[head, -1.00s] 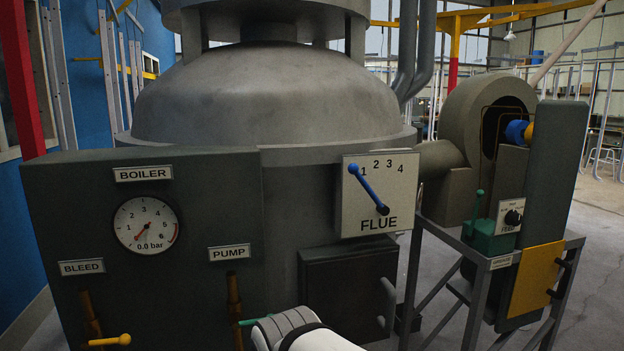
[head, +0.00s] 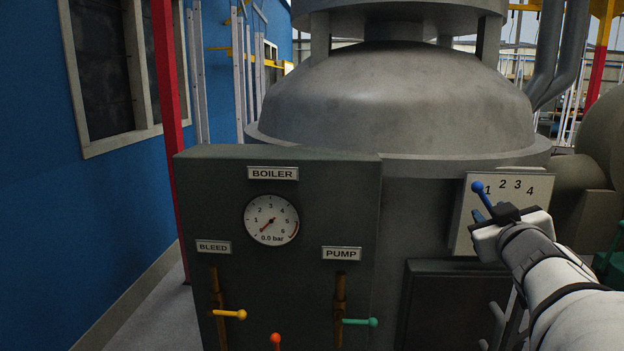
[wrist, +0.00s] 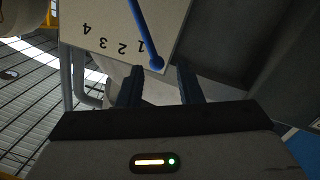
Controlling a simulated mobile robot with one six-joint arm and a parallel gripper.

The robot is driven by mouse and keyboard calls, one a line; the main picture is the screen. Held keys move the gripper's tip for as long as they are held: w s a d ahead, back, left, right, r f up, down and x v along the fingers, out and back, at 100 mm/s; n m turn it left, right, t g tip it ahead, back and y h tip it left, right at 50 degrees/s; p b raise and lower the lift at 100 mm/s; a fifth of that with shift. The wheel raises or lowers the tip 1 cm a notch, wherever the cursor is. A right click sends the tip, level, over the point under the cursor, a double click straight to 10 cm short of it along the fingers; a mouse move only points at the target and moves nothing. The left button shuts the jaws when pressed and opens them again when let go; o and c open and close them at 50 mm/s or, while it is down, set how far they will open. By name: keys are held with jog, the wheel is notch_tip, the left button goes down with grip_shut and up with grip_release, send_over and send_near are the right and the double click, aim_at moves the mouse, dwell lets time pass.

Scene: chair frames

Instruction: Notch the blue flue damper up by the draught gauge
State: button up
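The blue flue damper lever has a round knob (head: 478,187) at the mark 1 on the pale FLUE plate (head: 518,186). My gripper (head: 490,214) is in front of the plate and hides the lower lever and the FLUE label. In the wrist view, the blue lever (wrist: 143,32) runs down to its knob between the tips of my two dark fingers (wrist: 159,75). The fingers are apart, with a gap on both sides of the knob. The only dial showing is the boiler gauge (head: 272,219), reading 0.0 bar; I see no gauge marked as draught.
The dark boiler panel (head: 300,300) stands left of the plate, with a yellow bleed lever (head: 229,314), a green pump lever (head: 360,322) and a red knob (head: 276,340) sticking out. A dark door (head: 450,300) is below the plate. The big grey boiler dome (head: 390,100) is behind.

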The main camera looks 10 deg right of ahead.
aim_at(481, 189)
jog(key=w, duration=0.2)
jog(key=w+d+r+n+y+b, duration=0.1)
jog(key=w, duration=0.1)
jog(key=w+d+n+b, duration=0.1)
jog(key=w, duration=0.1)
jog(key=shift+w+d+r+t+y, duration=0.2)
jog(key=shift+r+t+y, duration=0.1)
jog(key=shift+r+t, duration=0.1)
jog(key=shift+w+d, duration=0.1)
jog(key=shift+w, duration=0.15)
jog(key=shift+c, duration=0.2)
jog(key=shift+r, duration=0.15)
jog(key=c, duration=0.5)
